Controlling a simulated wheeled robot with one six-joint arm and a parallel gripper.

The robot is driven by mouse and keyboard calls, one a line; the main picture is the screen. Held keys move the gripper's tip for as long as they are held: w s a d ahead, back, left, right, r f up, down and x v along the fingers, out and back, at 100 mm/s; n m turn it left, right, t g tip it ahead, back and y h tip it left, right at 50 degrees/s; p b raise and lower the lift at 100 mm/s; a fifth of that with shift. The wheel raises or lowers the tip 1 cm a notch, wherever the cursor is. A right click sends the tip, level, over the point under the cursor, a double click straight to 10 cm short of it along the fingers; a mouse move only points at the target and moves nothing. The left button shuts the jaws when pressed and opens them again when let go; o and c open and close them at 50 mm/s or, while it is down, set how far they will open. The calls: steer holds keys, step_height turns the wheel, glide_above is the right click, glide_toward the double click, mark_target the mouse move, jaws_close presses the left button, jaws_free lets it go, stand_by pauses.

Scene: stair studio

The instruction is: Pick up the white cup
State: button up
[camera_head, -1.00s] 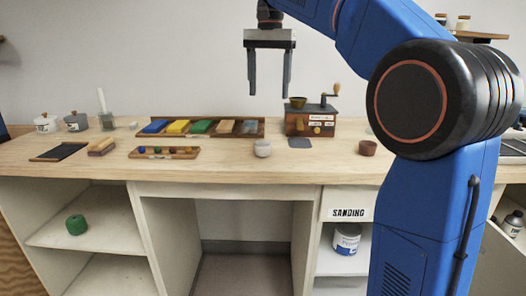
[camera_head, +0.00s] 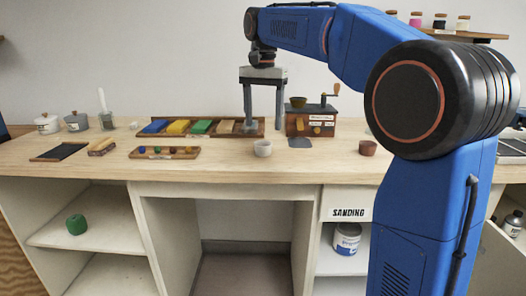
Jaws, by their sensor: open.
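The white cup (camera_head: 263,149) stands upright on the wooden worktop, near the middle, in front of the tray of coloured blocks. My gripper (camera_head: 263,131) points down with its two fingers apart and nothing between them. In the picture its fingertips are just above the cup and slightly behind or over it; the exact depth gap cannot be told. The fingers overlap the right end of the block tray in this view.
The long block tray (camera_head: 222,134) lies behind the cup. A small tray of coloured balls (camera_head: 164,153) is to the left. A wooden grinder box (camera_head: 311,122), a grey pad (camera_head: 299,142) and a brown cup (camera_head: 367,148) are to the right. Bare worktop lies in front.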

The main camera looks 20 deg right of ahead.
mark_target(263, 149)
steer(key=shift+s+a+f, duration=0.1)
steer(key=shift+f, duration=1.5)
steer(key=shift+s+f, duration=0.1)
steer(key=shift+f, duration=1.5)
steer(key=c, duration=1.1)
